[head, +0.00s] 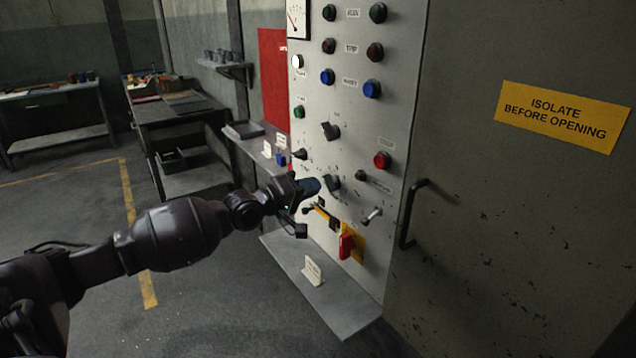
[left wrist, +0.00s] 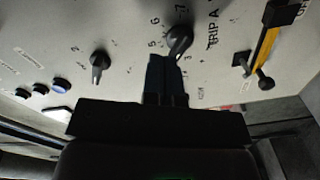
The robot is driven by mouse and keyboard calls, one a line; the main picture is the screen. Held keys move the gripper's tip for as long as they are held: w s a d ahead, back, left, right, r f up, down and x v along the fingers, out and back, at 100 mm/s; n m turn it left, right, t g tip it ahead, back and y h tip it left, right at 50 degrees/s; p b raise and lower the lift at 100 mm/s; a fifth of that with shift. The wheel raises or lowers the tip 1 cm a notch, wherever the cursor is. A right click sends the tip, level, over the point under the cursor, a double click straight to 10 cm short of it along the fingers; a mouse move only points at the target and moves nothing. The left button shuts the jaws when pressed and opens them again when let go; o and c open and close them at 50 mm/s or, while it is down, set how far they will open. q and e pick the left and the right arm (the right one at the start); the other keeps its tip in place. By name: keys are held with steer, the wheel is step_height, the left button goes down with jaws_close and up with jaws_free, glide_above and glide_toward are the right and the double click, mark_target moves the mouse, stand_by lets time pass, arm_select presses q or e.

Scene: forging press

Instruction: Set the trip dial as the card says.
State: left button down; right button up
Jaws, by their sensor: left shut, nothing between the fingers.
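The trip dial (left wrist: 181,40) is a dark knob on the pale panel. The digits 5, 6 and 7 and the lettering "TRIP A" show around it in the left wrist view. In the head view it is the dark knob (head: 334,182) just right of my left gripper (head: 314,186). That gripper is shut and empty, its blue-dark fingers (left wrist: 166,72) right at the dial's lower side; I cannot tell whether they touch. The exact setting is unclear. Small white cards stand on the side shelf (head: 267,150) and the low ledge (head: 312,270); their writing is too small to read.
Another dark knob (head: 330,131) sits above the dial. A yellow lever (head: 324,215), a red switch (head: 346,246) and a metal crank (head: 372,216) are below. Push buttons fill the upper panel. A door handle (head: 411,212) sticks out at right.

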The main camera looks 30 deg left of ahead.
arm_select(q)
steer(key=v, duration=0.4)
steer(key=shift+p, duration=0.35)
arm_select(e)
steer(key=shift+w+r, duration=0.35)
steer(key=shift+r, duration=0.3)
steer(key=shift+s+f, duration=0.2)
steer(key=shift+s, duration=0.2)
